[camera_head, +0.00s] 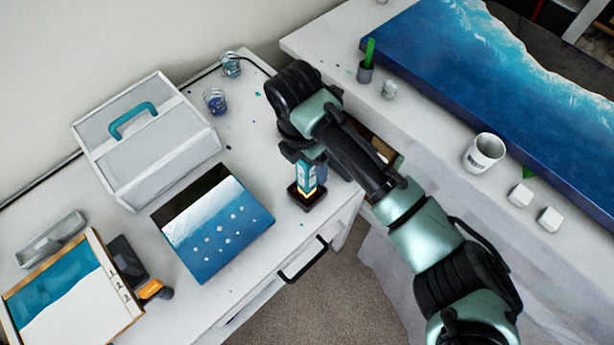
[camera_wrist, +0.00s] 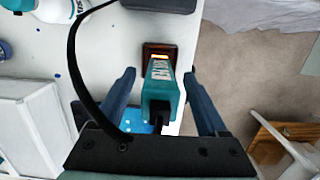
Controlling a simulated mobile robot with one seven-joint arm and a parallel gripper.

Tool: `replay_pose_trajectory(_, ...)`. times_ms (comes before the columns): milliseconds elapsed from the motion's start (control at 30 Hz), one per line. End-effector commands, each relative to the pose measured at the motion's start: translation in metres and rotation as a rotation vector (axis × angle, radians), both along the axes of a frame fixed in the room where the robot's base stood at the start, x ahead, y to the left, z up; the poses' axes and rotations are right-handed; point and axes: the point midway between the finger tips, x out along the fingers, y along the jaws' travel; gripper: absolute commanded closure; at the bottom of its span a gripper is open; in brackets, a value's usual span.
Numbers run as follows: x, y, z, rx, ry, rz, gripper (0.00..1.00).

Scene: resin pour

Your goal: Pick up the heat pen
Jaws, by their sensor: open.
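The heat pen (camera_head: 307,178) is teal with a white label and stands upright on a dark square base (camera_head: 300,201) with an orange glow, near the front right corner of the white table. In the wrist view the heat pen (camera_wrist: 161,88) lies between the two dark fingers, its tip end toward the glowing base (camera_wrist: 151,49). My gripper (camera_head: 305,165) is above and around its upper part. In the wrist view my gripper (camera_wrist: 158,76) is open, with a visible gap on both sides of the pen. The pen's top is partly hidden in the head view.
Two small glasses (camera_head: 214,100) are behind. A black cord (camera_wrist: 75,65) curves beside the left finger. A second table with a blue resin slab (camera_head: 470,85) is right.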

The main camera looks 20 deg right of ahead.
Motion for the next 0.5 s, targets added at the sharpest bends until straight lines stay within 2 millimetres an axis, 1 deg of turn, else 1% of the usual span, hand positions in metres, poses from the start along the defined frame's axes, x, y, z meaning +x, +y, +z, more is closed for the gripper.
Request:
replay_pose_trajectory(167,0.0001,-0.0001,-0.0004,0.0,0.0,0.0,0.24)
replay_pose_trajectory(300,0.0001,-0.0001,-0.0001,0.0,-0.001,0.0,0.49)
replay_pose_trajectory(467,0.0002,0.0,0.0001,0.0,-0.001,0.0,0.78)
replay_pose_trajectory(500,0.0002,0.0,0.0001,0.0,-0.001,0.0,0.85)
